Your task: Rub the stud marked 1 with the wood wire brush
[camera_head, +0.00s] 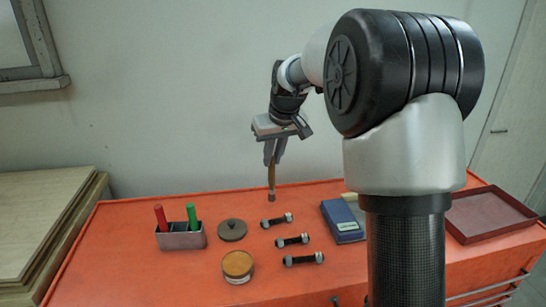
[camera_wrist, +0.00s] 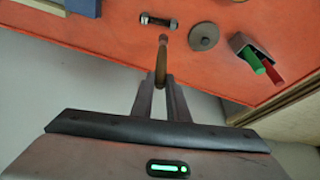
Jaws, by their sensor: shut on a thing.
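My gripper (camera_head: 271,155) is shut on a slim wood-handled brush (camera_head: 272,180), which points down with its dark tip above the orange bench. The brush also shows between the fingers in the wrist view (camera_wrist: 161,62). Three dark studs with grey nuts lie in a row: the far stud (camera_head: 277,221), the middle stud (camera_head: 292,240) and the near stud (camera_head: 304,259). The brush tip is closest to the far stud and looks apart from it. That stud also shows just past the tip in the wrist view (camera_wrist: 157,20). I cannot read any stud's number.
A metal holder (camera_head: 181,241) with a red and a green stick stands left. A dark round lid (camera_head: 232,230) and an open tin (camera_head: 238,265) lie left of the studs. A blue box (camera_head: 343,220) lies right of them, and a shallow tray (camera_head: 490,213) farther right.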

